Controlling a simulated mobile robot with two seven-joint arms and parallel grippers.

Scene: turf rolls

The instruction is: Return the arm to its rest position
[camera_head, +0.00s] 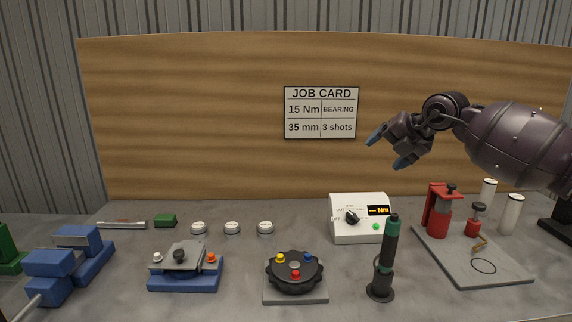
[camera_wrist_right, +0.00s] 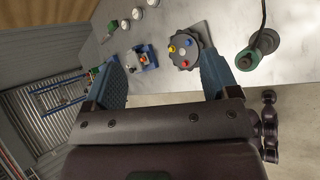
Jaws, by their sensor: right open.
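My right arm comes in from the right in the head view. Its gripper (camera_head: 387,148) is raised above the bench, in front of the wooden back panel. The two blue fingertips are apart with nothing between them. My left gripper does not show in either view.
The grey bench (camera_head: 120,285) holds a white meter box (camera_head: 345,232), a green-handled tool (camera_head: 388,245) upright in a stand, a black dial (camera_head: 293,285), a blue fixture (camera_head: 185,278), a blue vise (camera_head: 75,258) and a red press (camera_head: 437,212). A job card (camera_head: 321,112) hangs behind.

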